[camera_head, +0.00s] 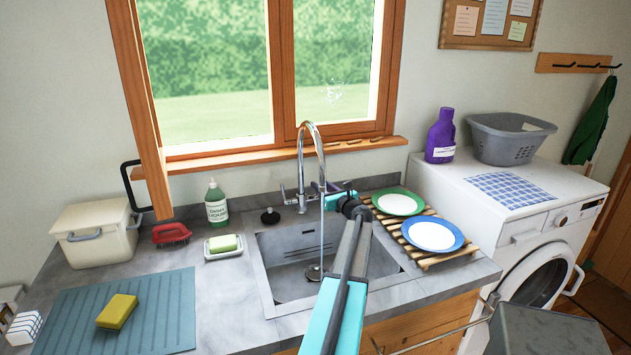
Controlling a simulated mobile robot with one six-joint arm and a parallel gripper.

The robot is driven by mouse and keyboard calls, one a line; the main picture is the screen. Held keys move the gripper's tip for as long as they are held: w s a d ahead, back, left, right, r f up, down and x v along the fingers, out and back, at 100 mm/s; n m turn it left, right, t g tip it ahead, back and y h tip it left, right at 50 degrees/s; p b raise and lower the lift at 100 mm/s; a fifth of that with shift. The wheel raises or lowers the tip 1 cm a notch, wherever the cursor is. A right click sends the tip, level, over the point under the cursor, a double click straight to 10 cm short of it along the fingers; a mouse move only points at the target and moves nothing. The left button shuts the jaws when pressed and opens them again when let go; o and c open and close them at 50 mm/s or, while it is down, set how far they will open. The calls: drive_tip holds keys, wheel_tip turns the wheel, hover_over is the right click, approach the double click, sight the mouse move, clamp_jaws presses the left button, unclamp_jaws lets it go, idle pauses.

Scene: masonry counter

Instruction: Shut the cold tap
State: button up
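The chrome tap (302,165) stands behind the steel sink (290,262), its tall curved spout arching over the basin. A thin stream of water (322,235) falls from the spout into the sink. The tap's left lever (285,194) is in plain view. The right side of the tap is mostly hidden behind my gripper, and I cannot read any hot or cold marking. My gripper (324,188) is at the right side of the tap base, close to the handle there. Its fingertips are small and partly hidden, so I cannot tell whether they touch or grip it.
A wooden rack (427,257) with a green-rimmed plate (398,203) and a blue-rimmed plate (432,236) lies right of the sink. A soap bottle (216,204), sponge dish (224,246) and black plug (270,216) stand left. The window sill (200,163) runs behind the tap.

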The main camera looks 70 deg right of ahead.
drive_tip(key=shift+p+x, duration=0.55)
drive_tip(key=shift+x, duration=1.8)
clamp_jaws()
